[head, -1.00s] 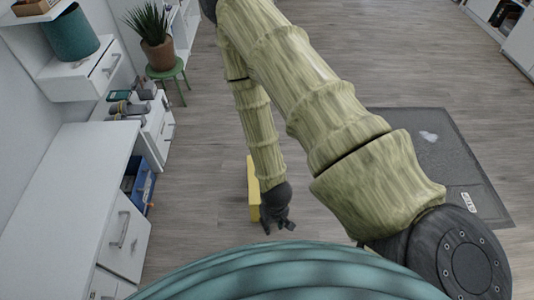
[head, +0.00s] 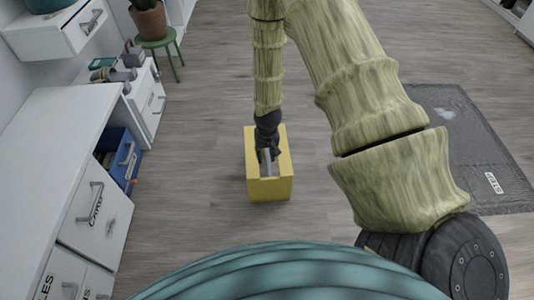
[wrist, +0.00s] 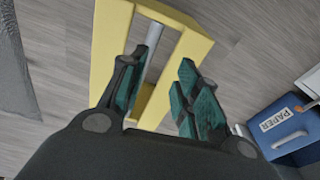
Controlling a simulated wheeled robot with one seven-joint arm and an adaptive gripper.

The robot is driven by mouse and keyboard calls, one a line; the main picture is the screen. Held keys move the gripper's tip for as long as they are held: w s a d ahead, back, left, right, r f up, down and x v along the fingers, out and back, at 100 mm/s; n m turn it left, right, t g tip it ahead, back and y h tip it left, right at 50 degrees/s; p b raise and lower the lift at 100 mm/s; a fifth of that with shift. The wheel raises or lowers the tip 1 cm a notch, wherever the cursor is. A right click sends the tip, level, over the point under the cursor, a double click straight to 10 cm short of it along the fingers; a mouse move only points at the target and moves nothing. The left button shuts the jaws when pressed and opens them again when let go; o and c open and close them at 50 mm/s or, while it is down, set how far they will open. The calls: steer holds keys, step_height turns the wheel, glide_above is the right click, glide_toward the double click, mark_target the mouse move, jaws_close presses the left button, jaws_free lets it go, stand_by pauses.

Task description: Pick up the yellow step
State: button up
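The yellow step (head: 270,190) stands on the floor in the middle of the head view, with an opening in its top. My gripper (head: 267,156) is over that opening, in front of part of the step. In the wrist view the yellow step (wrist: 106,45) frames the opening, and a grey bar (wrist: 153,35) runs across it. My gripper (wrist: 158,78) is open there, with its dark green finger pads apart on either side of the bar. The bar is nearer the left finger. Whether a finger touches the bar, I cannot tell.
A white desk (head: 60,130) with drawers runs along the left. A dark mat (head: 475,150) lies at right. A green stool (head: 157,41) stands behind. Floor around the step is clear.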

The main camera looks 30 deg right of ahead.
steer(key=b, duration=0.5)
glide_toward(267, 151)
steer(key=shift+s+a+f+m, duration=0.25)
steer(key=shift+s+a, duration=0.1)
steer(key=shift+s, duration=0.15)
steer(key=shift+s+a+f+m, duration=0.15)
steer(key=shift+s+a+f, duration=0.1)
steer(key=shift+s+a, duration=0.2)
steer(key=shift+w+d+b, duration=0.35)
steer(key=shift+d+b, duration=0.15)
steer(key=shift+b, duration=0.05)
steer(key=f, duration=0.1)
steer(key=f+b, duration=0.1)
steer(key=f, duration=0.1)
steer(key=f+b, duration=0.1)
steer(key=f, duration=0.1)
steer(key=shift+w+d, duration=0.25)
steer(key=shift+w, duration=0.15)
steer(key=shift+w+d+f+b, duration=0.1)
steer(key=shift+w+f+b, duration=0.2)
steer(key=shift+f+b, duration=0.55)
steer(key=shift+w+d+f+b, duration=0.1)
steer(key=shift+w+f+b, duration=0.15)
steer(key=shift+f+b, duration=0.55)
steer(key=shift+w+d+f+b, duration=0.1)
steer(key=shift+w+f+b, duration=0.35)
steer(key=shift+f, duration=0.6)
steer(key=shift+s, duration=0.2)
jaws_close()
steer(key=shift+r, duration=0.1)
